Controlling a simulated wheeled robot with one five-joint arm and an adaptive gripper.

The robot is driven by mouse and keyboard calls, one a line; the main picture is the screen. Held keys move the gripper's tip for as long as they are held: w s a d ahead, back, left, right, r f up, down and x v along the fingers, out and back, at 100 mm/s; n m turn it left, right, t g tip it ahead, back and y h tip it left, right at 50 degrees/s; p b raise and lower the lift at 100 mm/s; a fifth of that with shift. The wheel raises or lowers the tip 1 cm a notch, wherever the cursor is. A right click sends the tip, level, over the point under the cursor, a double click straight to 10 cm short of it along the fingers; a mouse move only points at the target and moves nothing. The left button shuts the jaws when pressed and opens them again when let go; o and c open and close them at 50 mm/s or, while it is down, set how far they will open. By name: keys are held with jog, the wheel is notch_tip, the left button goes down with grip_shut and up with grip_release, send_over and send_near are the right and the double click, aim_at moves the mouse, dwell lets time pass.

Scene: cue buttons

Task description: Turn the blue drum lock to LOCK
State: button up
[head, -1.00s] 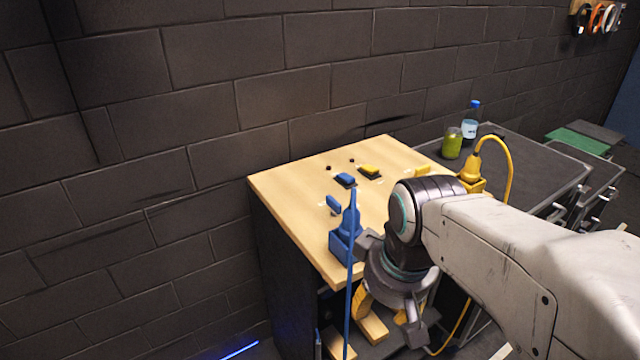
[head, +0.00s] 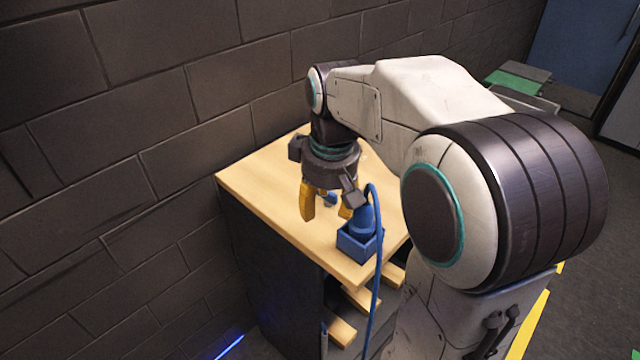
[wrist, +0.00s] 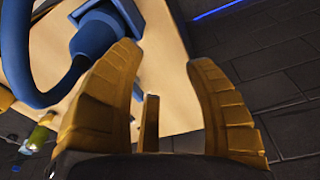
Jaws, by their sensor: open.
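A small blue piece (head: 330,199), which may be the blue drum lock, shows between my gripper's fingers in the head view. It is mostly hidden, and its turn position and any LOCK mark cannot be read. My gripper (head: 326,213) points down over the wooden top (head: 265,185) with its yellow fingers apart, and nothing is seen held. Whether the fingers touch the small blue piece I cannot tell. In the wrist view my gripper (wrist: 174,55) is also open, with bare wood and dark floor beyond the fingers.
A blue block (head: 358,243) with a blue plug and cable (head: 377,285) stands at the top's near edge, close right of my fingers. It also fills the upper left of the wrist view (wrist: 92,38). A dark brick wall (head: 150,110) runs behind. The top's left part is clear.

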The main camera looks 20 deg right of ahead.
jog(key=w, duration=0.2)
jog(key=n+g+p, duration=0.1)
jog(key=n+p, duration=0.1)
jog(key=p, duration=0.1)
send_over(327, 197)
jog(key=shift+w+d+f, duration=0.15)
jog(key=shift+w+f, duration=0.05)
jog(key=shift+f, duration=0.9)
jog(key=shift+w+d+f+g, duration=0.15)
jog(key=shift+w+g, duration=0.1)
jog(key=shift+g, duration=0.05)
jog(key=shift+w+d+f, duration=0.1)
jog(key=shift+f, duration=3.7)
jog(key=shift+o, duration=0.2)
grip_shut()
